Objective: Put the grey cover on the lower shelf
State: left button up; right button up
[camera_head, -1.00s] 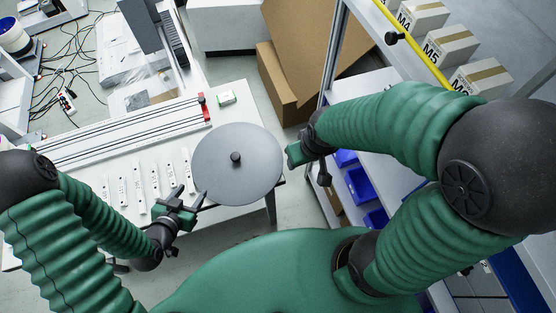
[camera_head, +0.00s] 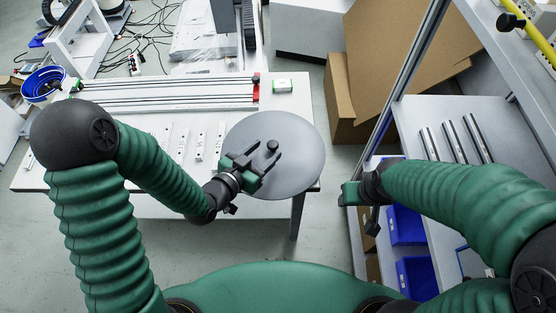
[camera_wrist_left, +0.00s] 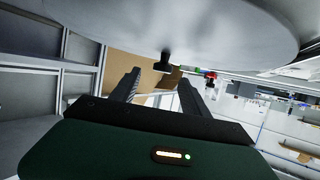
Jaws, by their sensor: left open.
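The grey cover (camera_head: 303,132) is a round flat disc with a black knob (camera_head: 272,146) in its middle. It lies at the right end of the white table. My left gripper (camera_head: 268,156) is over the cover, open, with its fingers near the knob. In the left wrist view the cover (camera_wrist_left: 220,30) fills the top and the knob (camera_wrist_left: 164,62) shows between the open fingers, without visible gripping. My right gripper (camera_head: 350,194) is right of the table by the rack; its fingers do not show clearly. A rack shelf (camera_head: 408,118) below the upper one (camera_head: 485,18) holds several metal rods.
White strips (camera_head: 200,146) and a rail assembly (camera_head: 165,93) lie on the table, with a small green-white box (camera_head: 283,86) behind the cover. Cardboard (camera_head: 395,55) leans behind. A rack post (camera_head: 408,75) and blue bins (camera_head: 417,277) are at right.

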aim_at(272, 146)
pick_arm(q)
jog(key=shift+w+a+f+b, duration=0.45)
jog(key=shift+w+f+b, duration=0.05)
jog(key=shift+w, duration=0.25)
jog(key=w+d, duration=0.1)
jog(key=w+d+f, duration=0.1)
jog(key=d, duration=0.1)
jog(key=shift+w+d+f+b, duration=0.2)
jog(key=shift+w+d+b, duration=0.1)
jog(key=shift+w, duration=0.05)
jog(key=shift+w+d, duration=0.1)
jog(key=shift+d, duration=0.2)
jog(key=shift+a, duration=0.6)
jog(key=c, duration=1.1)
jog(key=shift+d, duration=0.3)
grip_shut()
pick_arm(e)
jog(key=shift+a+f, duration=0.35)
jog(key=shift+f, duration=0.3)
jog(key=shift+a+f, duration=0.3)
jog(key=shift+f, duration=0.3)
